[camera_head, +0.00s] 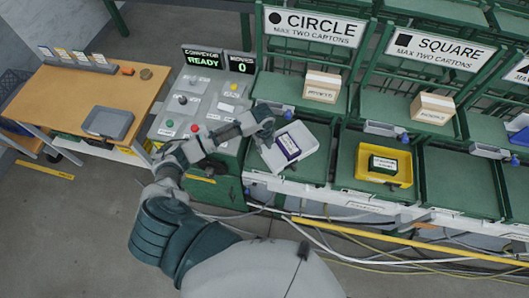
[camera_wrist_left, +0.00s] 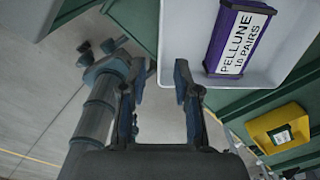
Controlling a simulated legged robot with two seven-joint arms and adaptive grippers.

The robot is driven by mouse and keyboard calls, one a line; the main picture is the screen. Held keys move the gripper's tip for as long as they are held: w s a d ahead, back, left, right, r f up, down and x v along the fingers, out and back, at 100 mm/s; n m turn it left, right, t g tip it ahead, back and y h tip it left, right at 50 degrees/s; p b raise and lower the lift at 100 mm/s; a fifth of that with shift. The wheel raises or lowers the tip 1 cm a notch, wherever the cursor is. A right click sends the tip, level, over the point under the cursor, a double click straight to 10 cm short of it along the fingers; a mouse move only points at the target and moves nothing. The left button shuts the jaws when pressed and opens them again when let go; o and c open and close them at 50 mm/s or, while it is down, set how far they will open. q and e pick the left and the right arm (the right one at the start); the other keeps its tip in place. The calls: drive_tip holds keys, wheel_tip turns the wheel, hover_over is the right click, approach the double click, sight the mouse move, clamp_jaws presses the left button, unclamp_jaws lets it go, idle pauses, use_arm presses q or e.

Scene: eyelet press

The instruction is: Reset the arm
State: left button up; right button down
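My left arm reaches up from the bottom of the head view, and its gripper (camera_head: 268,138) hangs at the left edge of a white tray (camera_head: 305,157). In the left wrist view the two fingers of this gripper (camera_wrist_left: 158,82) stand apart with nothing between them. The white tray also shows there (camera_wrist_left: 278,68), beyond the right finger. I cannot make out my right gripper.
A control panel (camera_head: 195,107) with buttons stands left of the tray. A yellow tray (camera_head: 401,178) with a dark green box (camera_head: 383,165) is to the right. Cartons sit in the CIRCLE (camera_head: 322,86) and SQUARE (camera_head: 432,108) bays. An orange table (camera_head: 75,98) stands far left.

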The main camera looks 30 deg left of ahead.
use_arm(q)
drive_tip(key=shift+r, duration=0.85)
drive_tip(key=shift+d, duration=0.1)
